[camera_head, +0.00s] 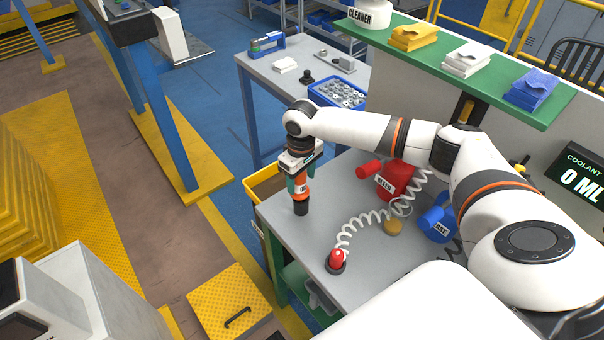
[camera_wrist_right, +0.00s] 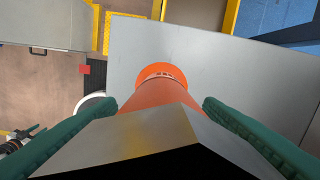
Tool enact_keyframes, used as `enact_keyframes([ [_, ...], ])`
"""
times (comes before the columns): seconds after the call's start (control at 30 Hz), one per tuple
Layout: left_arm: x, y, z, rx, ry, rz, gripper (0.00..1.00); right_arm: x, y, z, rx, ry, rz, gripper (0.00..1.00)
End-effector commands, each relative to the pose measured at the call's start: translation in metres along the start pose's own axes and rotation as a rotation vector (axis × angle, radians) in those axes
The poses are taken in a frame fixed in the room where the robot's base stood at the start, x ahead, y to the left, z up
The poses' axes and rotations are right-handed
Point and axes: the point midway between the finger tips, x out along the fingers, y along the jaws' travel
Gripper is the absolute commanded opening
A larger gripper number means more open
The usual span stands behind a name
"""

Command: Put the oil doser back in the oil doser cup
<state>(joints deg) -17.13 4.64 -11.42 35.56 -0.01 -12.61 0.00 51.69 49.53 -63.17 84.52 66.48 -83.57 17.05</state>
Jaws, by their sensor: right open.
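The orange oil doser (camera_head: 301,189) stands upright near the left edge of the grey bench. Its lower end meets a dark cup-like base (camera_head: 301,208), which looks like the oil doser cup; how deep it sits is hard to tell. In the right wrist view the orange doser (camera_wrist_right: 163,95) runs down the middle, ending in a wider orange rim. My right gripper (camera_head: 300,182) is open around the doser from above. Its green fingers (camera_wrist_right: 160,108) lie on both sides with visible gaps. The cup is hidden in the wrist view. My left gripper is not in view.
A red-topped piece (camera_head: 336,258) in a dark holder stands on the bench (camera_head: 300,240), with a coiled white hose. A red container (camera_head: 397,178) and a blue one (camera_head: 436,224) stand farther right. A green shelf (camera_head: 545,112) overhangs the back. Yellow bin (camera_head: 262,187) beside the bench.

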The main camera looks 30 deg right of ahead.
Motion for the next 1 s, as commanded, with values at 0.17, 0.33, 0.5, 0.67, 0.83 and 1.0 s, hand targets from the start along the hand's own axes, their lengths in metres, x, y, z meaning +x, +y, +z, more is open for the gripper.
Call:
enact_keyframes([
  [0.17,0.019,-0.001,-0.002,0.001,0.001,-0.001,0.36,0.018,0.002,-0.005,-0.003,0.018,0.001,0.61],
  [0.33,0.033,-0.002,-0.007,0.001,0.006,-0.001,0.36,-0.016,-0.001,-0.004,-0.001,0.011,0.002,0.61],
  [0.5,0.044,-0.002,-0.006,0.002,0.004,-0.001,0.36,-0.060,-0.006,-0.005,-0.003,0.007,0.002,0.61],
  [0.67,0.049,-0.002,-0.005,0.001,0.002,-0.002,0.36,-0.091,-0.007,-0.005,-0.003,0.007,0.001,0.61],
  [0.83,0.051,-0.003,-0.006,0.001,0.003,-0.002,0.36,-0.109,-0.007,-0.005,-0.002,0.008,0.001,0.61],
  [1.0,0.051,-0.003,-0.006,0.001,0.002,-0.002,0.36,-0.113,-0.007,-0.005,-0.002,0.009,0.001,0.61],
])
